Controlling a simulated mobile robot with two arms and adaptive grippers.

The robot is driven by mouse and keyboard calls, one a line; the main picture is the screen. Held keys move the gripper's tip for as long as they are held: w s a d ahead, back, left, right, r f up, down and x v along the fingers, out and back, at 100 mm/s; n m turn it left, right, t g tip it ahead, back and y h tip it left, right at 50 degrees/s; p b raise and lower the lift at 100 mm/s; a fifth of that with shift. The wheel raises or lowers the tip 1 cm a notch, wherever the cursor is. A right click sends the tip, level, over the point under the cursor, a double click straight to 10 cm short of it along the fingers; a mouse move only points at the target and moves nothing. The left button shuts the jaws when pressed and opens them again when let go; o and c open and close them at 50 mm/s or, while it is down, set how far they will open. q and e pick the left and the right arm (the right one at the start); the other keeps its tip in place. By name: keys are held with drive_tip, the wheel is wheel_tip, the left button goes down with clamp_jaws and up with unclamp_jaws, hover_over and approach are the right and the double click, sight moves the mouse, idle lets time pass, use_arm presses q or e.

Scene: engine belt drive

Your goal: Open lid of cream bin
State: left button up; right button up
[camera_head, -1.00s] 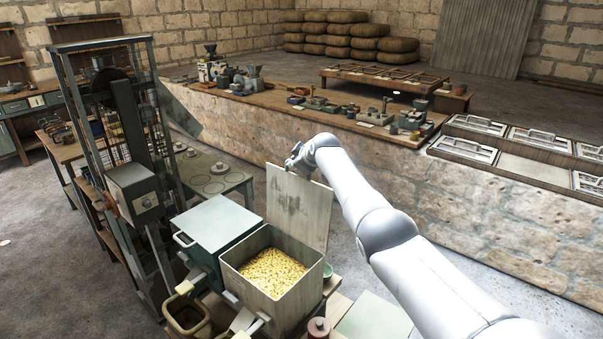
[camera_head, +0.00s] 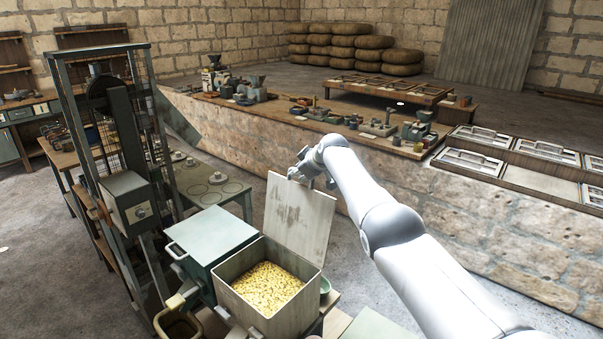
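The cream bin (camera_head: 241,306) stands in the lower middle of the head view, with yellow grain-like pieces (camera_head: 268,286) inside. Its lid (camera_head: 297,222) stands up at the bin's back edge, leaning slightly back, so the bin is open on top. My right gripper (camera_head: 303,178) is at the lid's upper edge, beside its top. Its fingers are small and partly hidden, so I cannot tell whether they touch or grip the lid. My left gripper is not in view.
A closed blue-green bin (camera_head: 210,238) stands directly left of the cream bin. A tall metal frame machine (camera_head: 128,196) rises further left. A long stone-fronted bench (camera_head: 300,130) with several small machines runs behind. Open floor lies between the bench and the bins.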

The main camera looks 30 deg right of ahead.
drive_tip(key=shift+o, duration=0.3)
drive_tip(key=shift+f, duration=0.3)
drive_tip(key=shift+r, duration=0.1)
drive_tip(key=shift+s+d+r, duration=0.2)
drive_tip(key=shift+s+r, duration=0.2)
drive_tip(key=shift+r, duration=0.05)
drive_tip(key=v, duration=1)
drive_tip(key=shift+s+a+r, duration=0.2)
drive_tip(key=shift+s, duration=0.1)
